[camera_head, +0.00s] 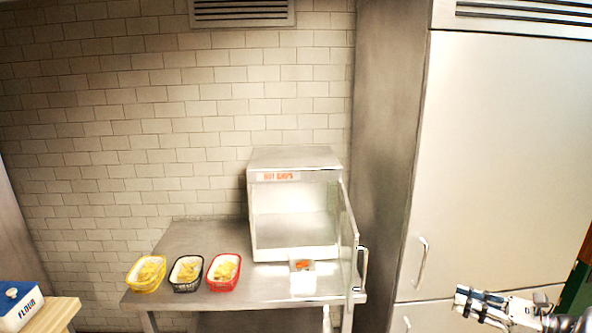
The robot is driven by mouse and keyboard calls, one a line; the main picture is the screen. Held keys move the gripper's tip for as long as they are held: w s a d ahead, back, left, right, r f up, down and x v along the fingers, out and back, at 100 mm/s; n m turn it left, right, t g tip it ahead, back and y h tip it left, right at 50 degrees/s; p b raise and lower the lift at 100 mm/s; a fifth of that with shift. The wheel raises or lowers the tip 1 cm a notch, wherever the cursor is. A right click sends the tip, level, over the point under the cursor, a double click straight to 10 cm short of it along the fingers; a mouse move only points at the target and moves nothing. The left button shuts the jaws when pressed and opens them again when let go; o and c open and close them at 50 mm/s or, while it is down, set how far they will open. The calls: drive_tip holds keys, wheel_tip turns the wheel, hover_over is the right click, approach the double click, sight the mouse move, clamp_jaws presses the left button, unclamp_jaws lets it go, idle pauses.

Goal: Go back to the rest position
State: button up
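My gripper (466,301) is at the lower right of the head view, in front of the white fridge doors and to the right of the steel table. It points left. It is small and seen from the side, so I cannot tell whether its fingers are open or shut. I see no object at its fingertips. Part of my arm runs off the right edge.
A steel table (200,240) holds a yellow basket (147,286), a black basket (186,288) and a red basket (223,288). A hot chips cabinet (293,160) stands there, its glass door (349,240) open. A flour box (20,305) is lower left.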

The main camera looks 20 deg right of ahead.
drive_tip(key=w+a+r+n+g, duration=0.3)
drive_tip(key=w+a, duration=0.3)
drive_tip(key=a, duration=0.3)
drive_tip(key=a+r+n+g+h, duration=0.1)
drive_tip(key=a+r+n+g, duration=0.25)
drive_tip(key=a, duration=0.55)
drive_tip(key=a+r+n+g+h, duration=0.1)
drive_tip(key=a+r+n+g, duration=0.25)
drive_tip(key=a, duration=0.55)
drive_tip(key=s+a+n+h, duration=0.4)
drive_tip(key=s+a+n, duration=0.4)
drive_tip(key=s+n, duration=0.1)
drive_tip(key=s+a+n+t+h, duration=0.1)
drive_tip(key=s+a+n+h, duration=0.4)
drive_tip(key=s+a+n, duration=0.3)
drive_tip(key=s+n, duration=0.1)
drive_tip(key=s, duration=0.3)
drive_tip(key=shift+s+a+f, duration=0.2)
drive_tip(key=shift+s, duration=0.1)
drive_tip(key=shift+d, duration=0.1)
